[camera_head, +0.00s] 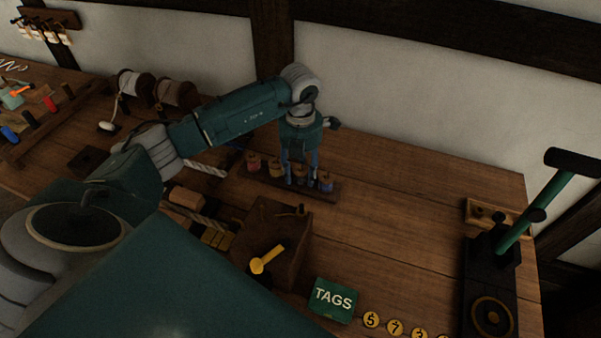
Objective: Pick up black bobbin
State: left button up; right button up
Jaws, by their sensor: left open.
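A low wooden rack (262,180) on the bench holds a short row of small bobbins. The leftmost bobbin (253,163) looks reddish and the rightmost bobbin (326,182) looks blue. Between them stand a brownish bobbin (277,169) and a bobbin (300,176) whose winding is too dark and small to name for sure. I cannot tell which one is black. My left gripper (300,163) points down over the rack, open, its fingers around or just above that dark bobbin. I cannot tell whether they touch it. My right gripper is out of view.
A wooden box (285,233) with a yellow-handled tool (266,260) stands in front of the rack. A green TAGS box (333,299) and round yellow tags (394,327) lie nearer. A black press (490,285) with a green lever stands right. The bench right of the rack is clear.

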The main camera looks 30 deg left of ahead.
pick_arm(q)
jog(key=c, duration=0.7)
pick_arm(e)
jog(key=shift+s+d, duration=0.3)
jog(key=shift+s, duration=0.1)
pick_arm(q)
jog(key=shift+r, duration=0.1)
jog(key=shift+c, duration=0.2)
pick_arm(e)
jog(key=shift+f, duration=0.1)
pick_arm(q)
jog(key=shift+w+r, duration=0.1)
jog(key=shift+r, duration=0.45)
notch_tip(320, 180, up, 11)
jog(key=b, duration=0.3)
notch_tip(320, 180, up, 8)
jog(key=p, duration=0.2)
send_over(301, 168)
jog(key=shift+s+d, duration=0.15)
jog(key=shift+s, duration=0.2)
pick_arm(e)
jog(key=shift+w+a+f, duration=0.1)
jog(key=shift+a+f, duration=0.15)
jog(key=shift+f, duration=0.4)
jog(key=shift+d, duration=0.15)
